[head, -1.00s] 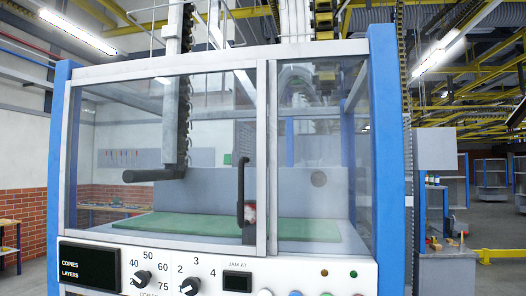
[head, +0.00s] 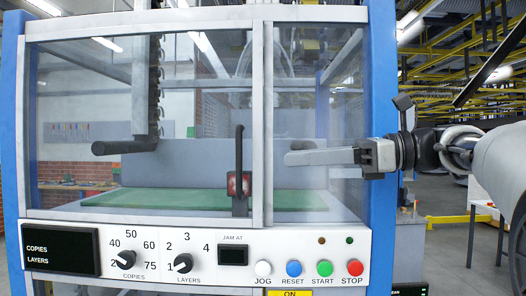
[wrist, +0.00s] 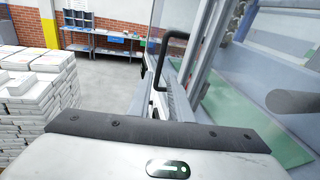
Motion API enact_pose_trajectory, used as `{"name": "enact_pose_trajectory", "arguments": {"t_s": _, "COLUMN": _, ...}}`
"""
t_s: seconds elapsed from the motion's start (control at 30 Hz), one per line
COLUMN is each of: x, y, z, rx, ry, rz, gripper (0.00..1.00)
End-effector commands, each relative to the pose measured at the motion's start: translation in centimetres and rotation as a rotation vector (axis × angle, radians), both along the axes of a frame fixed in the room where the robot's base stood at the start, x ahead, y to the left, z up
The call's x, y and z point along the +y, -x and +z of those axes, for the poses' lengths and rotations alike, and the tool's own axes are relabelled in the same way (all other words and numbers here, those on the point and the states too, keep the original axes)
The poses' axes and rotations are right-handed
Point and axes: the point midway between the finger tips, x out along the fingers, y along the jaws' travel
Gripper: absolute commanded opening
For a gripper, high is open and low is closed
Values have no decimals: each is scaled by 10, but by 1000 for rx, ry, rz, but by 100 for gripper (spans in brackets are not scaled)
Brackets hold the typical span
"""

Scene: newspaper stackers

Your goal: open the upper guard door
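The upper guard door (head: 185,120) is a clear panel in a pale metal frame on the blue-posted machine. It looks shut in the head view. Its dark upright handle (head: 239,160) is near the panel's right edge, with a small red part near its lower end. The handle also shows in the wrist view (wrist: 165,45), standing out from the frame. My gripper (head: 288,157) is in front of the right-hand pane, pointing left at about handle height. It is to the right of the handle, apart from it. Its finger gap is not clear, and the fingers are not visible in the wrist view.
A control panel (head: 215,238) with knobs and coloured buttons lies below the door. A green bed (head: 150,200) and a dark roller arm (head: 125,147) are behind the glass. The wrist view shows stacks of white paper (wrist: 35,95) at left and clear floor (wrist: 110,85) beyond.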

Motion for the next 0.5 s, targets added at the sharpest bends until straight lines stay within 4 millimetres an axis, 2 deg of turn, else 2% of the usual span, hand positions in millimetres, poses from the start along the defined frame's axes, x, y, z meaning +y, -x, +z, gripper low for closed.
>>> {"name": "enact_pose_trajectory", "arguments": {"t_s": 0.1, "x": -9, "y": -6, "z": 18, "rx": 46, "ry": -80, "rz": 26, "gripper": 19}}
{"name": "enact_pose_trajectory", "arguments": {"t_s": 0.23, "x": -1, "y": -7, "z": 22, "rx": 56, "ry": -97, "rz": 35, "gripper": 19}}
{"name": "enact_pose_trajectory", "arguments": {"t_s": 0.37, "x": 20, "y": -8, "z": 22, "rx": 56, "ry": -95, "rz": 37, "gripper": 19}}
{"name": "enact_pose_trajectory", "arguments": {"t_s": 0.5, "x": 51, "y": -12, "z": 21, "rx": 55, "ry": -94, "rz": 38, "gripper": 19}}
